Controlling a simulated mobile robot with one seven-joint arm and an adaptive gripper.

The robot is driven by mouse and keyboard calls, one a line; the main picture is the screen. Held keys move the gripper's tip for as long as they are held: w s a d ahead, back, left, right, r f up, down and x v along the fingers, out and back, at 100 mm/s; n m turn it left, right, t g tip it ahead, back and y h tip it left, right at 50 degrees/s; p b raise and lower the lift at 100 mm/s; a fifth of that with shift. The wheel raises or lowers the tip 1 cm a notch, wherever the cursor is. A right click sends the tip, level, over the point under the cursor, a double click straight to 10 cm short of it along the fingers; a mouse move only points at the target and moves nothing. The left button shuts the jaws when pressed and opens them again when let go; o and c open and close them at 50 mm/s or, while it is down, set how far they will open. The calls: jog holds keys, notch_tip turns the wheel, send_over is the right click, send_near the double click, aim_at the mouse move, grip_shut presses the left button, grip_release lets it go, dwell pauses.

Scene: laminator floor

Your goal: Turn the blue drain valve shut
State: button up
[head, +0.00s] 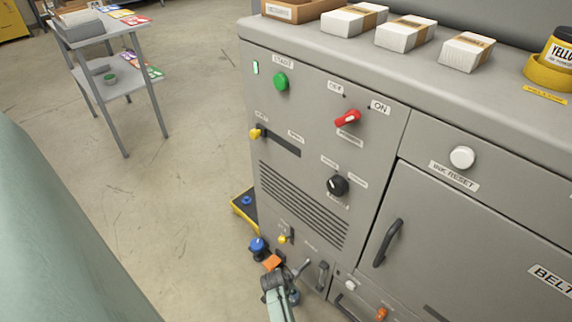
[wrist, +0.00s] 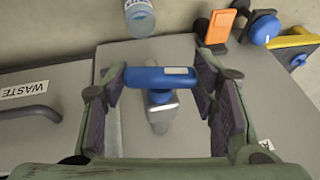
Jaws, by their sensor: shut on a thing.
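The blue drain valve handle (wrist: 160,77) is a bar with a pale label on its right part, in the middle of the wrist view. It sits on a silver valve body (wrist: 158,115) on the grey panel and lies across that body. My gripper (wrist: 161,72) has one finger at each end of the bar and is shut on it lengthwise. In the head view my gripper (head: 280,283) is low at the machine's front left, and it hides the valve handle there.
A clear bottle (wrist: 139,18) stands close by. An orange piece (wrist: 220,25), a round blue knob (wrist: 265,28) and a yellow-edged tray (wrist: 290,45) are at the upper right. The WASTE door handle (wrist: 30,117) is left. Open floor (head: 180,190) lies beside the machine.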

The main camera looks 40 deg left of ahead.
jog(key=shift+a+h+b, duration=0.1)
jog(key=shift+h+b, duration=0.5)
jog(key=shift+h, duration=0.4)
jog(key=shift+n, duration=0.3)
jog(key=o, duration=1.2)
jog(key=shift+c, duration=0.2)
jog(key=v, duration=1.2)
jog(key=shift+w+a+r, duration=0.1)
jog(key=shift+a, duration=0.1)
